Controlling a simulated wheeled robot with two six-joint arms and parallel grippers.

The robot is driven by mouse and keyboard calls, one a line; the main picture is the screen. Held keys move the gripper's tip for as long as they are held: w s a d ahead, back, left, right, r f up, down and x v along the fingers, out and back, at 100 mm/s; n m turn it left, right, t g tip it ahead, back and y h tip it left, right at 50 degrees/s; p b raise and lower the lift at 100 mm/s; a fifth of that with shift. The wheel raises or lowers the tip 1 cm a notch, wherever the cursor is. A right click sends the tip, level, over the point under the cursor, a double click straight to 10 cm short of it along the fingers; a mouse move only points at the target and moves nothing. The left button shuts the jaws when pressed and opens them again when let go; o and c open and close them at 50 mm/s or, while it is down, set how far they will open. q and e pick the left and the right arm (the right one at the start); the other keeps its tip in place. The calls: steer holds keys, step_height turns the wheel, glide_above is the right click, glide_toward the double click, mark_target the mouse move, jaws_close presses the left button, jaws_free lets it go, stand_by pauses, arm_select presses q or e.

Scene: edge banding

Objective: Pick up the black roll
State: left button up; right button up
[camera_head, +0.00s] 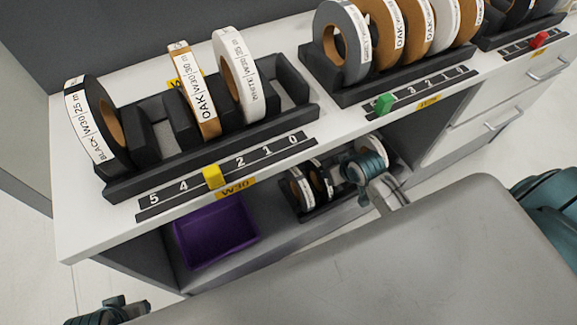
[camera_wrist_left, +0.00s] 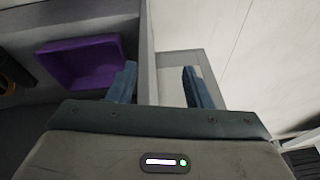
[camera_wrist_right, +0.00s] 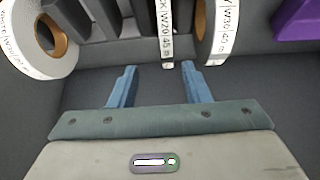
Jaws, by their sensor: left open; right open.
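A black roll (camera_head: 95,120) labelled BLACK W30 stands upright in the leftmost slot of the upper rack. In the head view the right gripper (camera_head: 366,174) covers part of the lower rack. My left gripper (camera_wrist_left: 160,85) is open and empty, in front of the cabinet's left side, far from the rolls.
The upper rack (camera_head: 210,150) also holds an oak roll (camera_head: 195,95) and a white roll (camera_head: 238,80). A purple bin (camera_head: 215,232) sits left of the lower rack (camera_head: 328,202). The cabinet top and side panels bound the lower shelf. A yellow marker (camera_head: 213,177) sits on the number strip.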

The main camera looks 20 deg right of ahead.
mark_target(321, 169)
steer(key=shift+w+a+r, duration=0.15)
steer(key=shift+w+a, duration=0.15)
steer(key=shift+w, duration=0.05)
steer(key=shift+w+a+f, duration=0.15)
steer(key=shift+w+f, duration=0.05)
steer(key=shift+w, duration=0.1)
steer(key=b+x, duration=0.1)
steer(key=x, duration=0.2)
steer(key=shift+w+f, duration=0.15)
steer(key=shift+f, duration=0.15)
steer(key=b+x, duration=0.1)
steer(key=x, duration=0.5)
steer(key=shift+a, duration=0.1)
arm_select(q)
steer(key=shift+w+d+f+t+h, duration=0.4)
steer(key=shift+w+d+t, duration=0.4)
steer(key=shift+t, duration=0.2)
arm_select(e)
jaws_close()
